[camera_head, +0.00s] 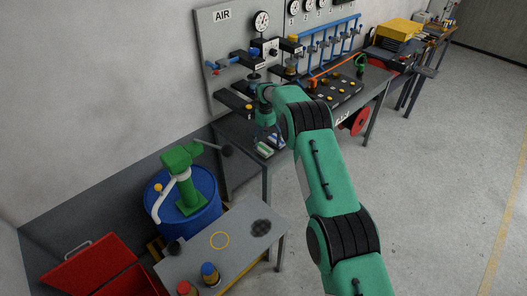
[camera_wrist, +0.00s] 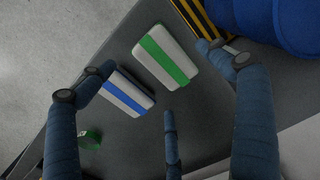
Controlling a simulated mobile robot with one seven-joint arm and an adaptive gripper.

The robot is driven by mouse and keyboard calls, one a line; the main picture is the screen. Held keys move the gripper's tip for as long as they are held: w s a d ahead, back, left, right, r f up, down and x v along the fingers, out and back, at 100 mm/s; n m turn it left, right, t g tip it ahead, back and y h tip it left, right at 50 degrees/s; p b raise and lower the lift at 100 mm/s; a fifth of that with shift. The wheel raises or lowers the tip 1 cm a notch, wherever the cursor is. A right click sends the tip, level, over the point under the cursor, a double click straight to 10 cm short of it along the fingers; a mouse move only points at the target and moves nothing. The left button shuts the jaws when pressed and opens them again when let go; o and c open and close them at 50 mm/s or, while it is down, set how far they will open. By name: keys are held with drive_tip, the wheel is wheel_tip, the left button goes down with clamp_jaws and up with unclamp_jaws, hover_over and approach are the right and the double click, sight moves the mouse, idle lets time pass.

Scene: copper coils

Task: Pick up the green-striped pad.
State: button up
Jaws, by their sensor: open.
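The green-striped pad (camera_wrist: 167,57) is a white block with a green stripe, lying flat on the dark grey table in the wrist view. It also shows small in the head view (camera_head: 264,150). A similar pad with a blue stripe (camera_wrist: 127,93) lies close beside it, to its lower left in the wrist view. My gripper (camera_wrist: 155,60) is open and empty, its fingers spread around both pads from above. The third finger shows below the green-striped pad. No finger visibly touches a pad. In the head view my gripper (camera_head: 265,118) is above the pads, partly hard to make out.
A green ring-shaped object (camera_wrist: 90,138) lies on the table left of the pads. A blue drum (camera_head: 205,195) stands beyond the table's edge. A panel with gauges (camera_head: 255,50) rises behind. A grey bench (camera_head: 195,262) with bottles stands in front.

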sight(265, 147)
drive_tip(key=shift+f, duration=2.35)
drive_tip(key=c, duration=1)
